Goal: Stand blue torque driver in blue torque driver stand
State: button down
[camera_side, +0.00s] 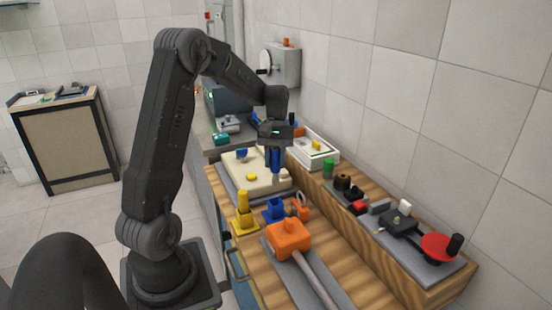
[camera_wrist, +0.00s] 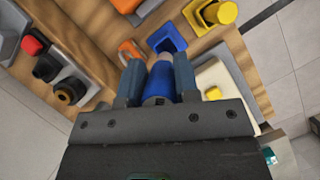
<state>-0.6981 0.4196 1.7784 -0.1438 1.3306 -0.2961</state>
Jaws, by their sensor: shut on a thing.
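My gripper (camera_side: 275,148) is shut on the blue torque driver (camera_side: 275,161), which hangs upright below it over the pale mat area in the side view. In the wrist view the blue torque driver (camera_wrist: 160,80) sits between the two fingers of my gripper (camera_wrist: 158,72), its grey tip pointing away from the palm. The blue torque driver stand (camera_side: 273,210) is on the wooden bench, nearer the side camera than the driver and apart from it. It also shows in the wrist view (camera_wrist: 166,34), beyond the fingertips, with an opening in it.
A yellow stand with a yellow driver (camera_side: 243,213) is left of the blue stand. An orange stand (camera_side: 300,207) is close on its right. An orange-headed mallet (camera_side: 289,240) lies in front. A cream block (camera_side: 240,170) with small items and a white bin (camera_side: 318,150) are behind.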

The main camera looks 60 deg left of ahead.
jog(key=shift+f, duration=5.45)
jog(key=shift+f, duration=0.3)
jog(key=c, duration=0.8)
grip_release()
